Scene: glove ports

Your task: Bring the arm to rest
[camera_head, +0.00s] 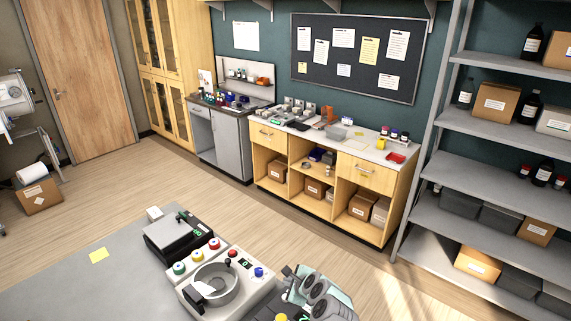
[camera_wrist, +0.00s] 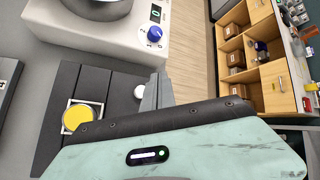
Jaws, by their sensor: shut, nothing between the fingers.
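My gripper (camera_wrist: 158,88) shows in the wrist view as narrow grey fingers, shut together with nothing between them. It is over the grey bench beside a dark grooved plate (camera_wrist: 88,84). A yellow disc (camera_wrist: 79,118) in a pale square frame lies on that plate. In the head view part of my arm (camera_head: 318,292), pale green and grey, shows at the bottom centre. I cannot make out the fingertips clearly there.
A white device with a round bowl (camera_head: 217,284) stands left of my arm; its blue knob (camera_wrist: 154,34) shows in the wrist view. The grey bench (camera_head: 75,285) is mostly clear at left. Shelves (camera_head: 480,130) stand at right.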

